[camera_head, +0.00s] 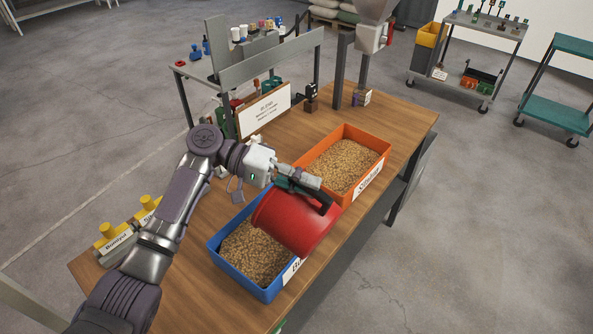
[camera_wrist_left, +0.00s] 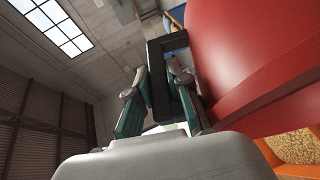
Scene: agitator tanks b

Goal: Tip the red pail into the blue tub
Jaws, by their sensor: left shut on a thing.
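The red pail (camera_head: 297,226) is tilted on its side above the blue tub (camera_head: 230,268), its open end toward the tub's left part. Its mouth and inside are turned from view, so I cannot tell what it holds. The blue tub stands on the wooden table and has tan pellets (camera_head: 254,252) in it. My left gripper (camera_head: 306,190) is shut on the pail's black handle (camera_wrist_left: 159,72); the red pail wall (camera_wrist_left: 255,60) fills the right of the left wrist view. My right gripper is not in view.
An orange tub (camera_head: 376,141) of similar pellets stands right behind the blue one. Yellow-topped labelled items (camera_head: 125,232) sit at the table's left, a sign (camera_head: 264,110) at the back. The table's right front edge is close to both tubs.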

